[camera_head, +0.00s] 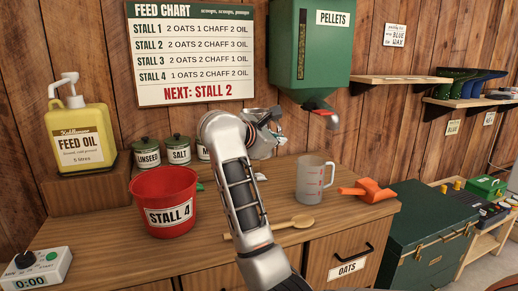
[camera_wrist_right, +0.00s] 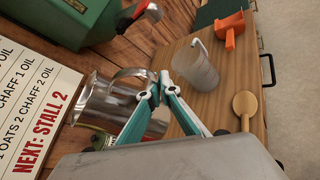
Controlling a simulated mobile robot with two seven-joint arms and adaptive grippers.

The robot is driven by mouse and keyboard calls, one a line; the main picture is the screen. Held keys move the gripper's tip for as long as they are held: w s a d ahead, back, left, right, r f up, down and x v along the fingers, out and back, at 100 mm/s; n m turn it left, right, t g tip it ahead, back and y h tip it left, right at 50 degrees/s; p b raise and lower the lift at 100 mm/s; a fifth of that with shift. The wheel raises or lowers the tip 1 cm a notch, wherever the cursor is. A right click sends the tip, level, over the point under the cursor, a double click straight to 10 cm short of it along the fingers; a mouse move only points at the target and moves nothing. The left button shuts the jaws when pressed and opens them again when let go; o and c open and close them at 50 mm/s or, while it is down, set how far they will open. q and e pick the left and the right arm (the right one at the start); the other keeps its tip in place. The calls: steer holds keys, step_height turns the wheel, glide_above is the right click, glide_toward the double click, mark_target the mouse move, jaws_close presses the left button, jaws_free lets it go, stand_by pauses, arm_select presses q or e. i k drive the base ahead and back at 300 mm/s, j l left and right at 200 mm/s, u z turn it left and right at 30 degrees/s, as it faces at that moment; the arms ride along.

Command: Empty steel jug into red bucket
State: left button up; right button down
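The steel jug (camera_wrist_right: 98,102) fills the left middle of the right wrist view, with its curved handle toward my fingers. In the head view the gripper (camera_head: 266,122) is partly hidden behind my wrist. I cannot tell whether the jug touches the counter. The red bucket (camera_head: 165,183), labelled STALL 4, stands upright at the left. My left gripper is out of view.
A clear measuring jug (camera_head: 314,180), an orange scoop (camera_head: 368,191) and a wooden spoon (camera_head: 275,228) are right of my arm. Several green canisters (camera_head: 178,149) stand behind the bucket. The feed oil bottle (camera_head: 80,137) is at left. The pellet hopper (camera_head: 310,50) hangs above.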

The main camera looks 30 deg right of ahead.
mark_target(168, 203)
steer(key=z, duration=0.85)
steer(key=k, duration=0.35)
